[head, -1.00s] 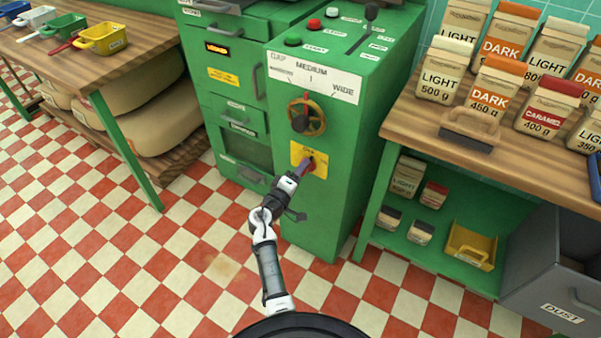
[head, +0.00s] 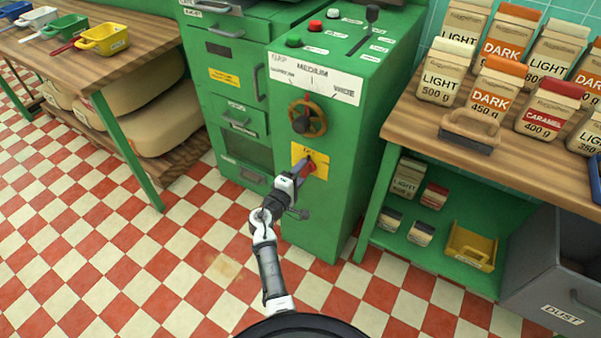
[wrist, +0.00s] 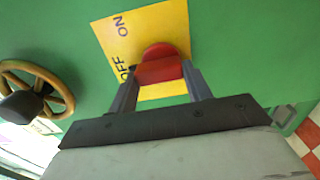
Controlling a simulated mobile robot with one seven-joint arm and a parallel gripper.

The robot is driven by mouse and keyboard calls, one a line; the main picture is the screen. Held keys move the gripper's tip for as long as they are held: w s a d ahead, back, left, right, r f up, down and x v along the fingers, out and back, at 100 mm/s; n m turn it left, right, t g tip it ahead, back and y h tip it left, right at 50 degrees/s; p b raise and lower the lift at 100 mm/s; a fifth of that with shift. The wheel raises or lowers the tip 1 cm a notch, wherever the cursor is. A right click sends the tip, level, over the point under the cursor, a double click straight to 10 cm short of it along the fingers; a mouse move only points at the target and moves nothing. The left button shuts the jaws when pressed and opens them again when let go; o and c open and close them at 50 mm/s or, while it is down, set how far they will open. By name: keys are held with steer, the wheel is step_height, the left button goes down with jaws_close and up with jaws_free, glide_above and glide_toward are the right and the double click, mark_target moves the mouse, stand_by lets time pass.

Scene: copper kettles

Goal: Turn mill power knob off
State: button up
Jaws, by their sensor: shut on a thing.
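The red mill power knob (wrist: 160,50) sits on a yellow plate (wrist: 105,35) marked ON and OFF on the green mill front. My gripper (wrist: 158,76) is shut on the knob, one finger at each side of its red grip bar. In the wrist view the bar's left end lies beside the word OFF, and ON is farther up. In the head view my gripper (head: 304,165) reaches the knob (head: 317,167) from below left and partly hides it and the plate (head: 300,152).
A brown handwheel (head: 308,119) sits just above the knob plate. The mill top (head: 340,40) carries buttons and a lever. A wooden counter with coffee bags (head: 445,72) stands at right, a table with scoops (head: 102,40) at left. The checkered floor before the mill is clear.

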steer(key=o, duration=1)
steer(key=shift+s, duration=0.1)
steer(key=b+v, duration=0.1)
steer(key=v, duration=1.2)
steer(key=shift+s+a+b, duration=0.2)
steer(key=shift+s+b, duration=0.05)
steer(key=shift+b, duration=0.1)
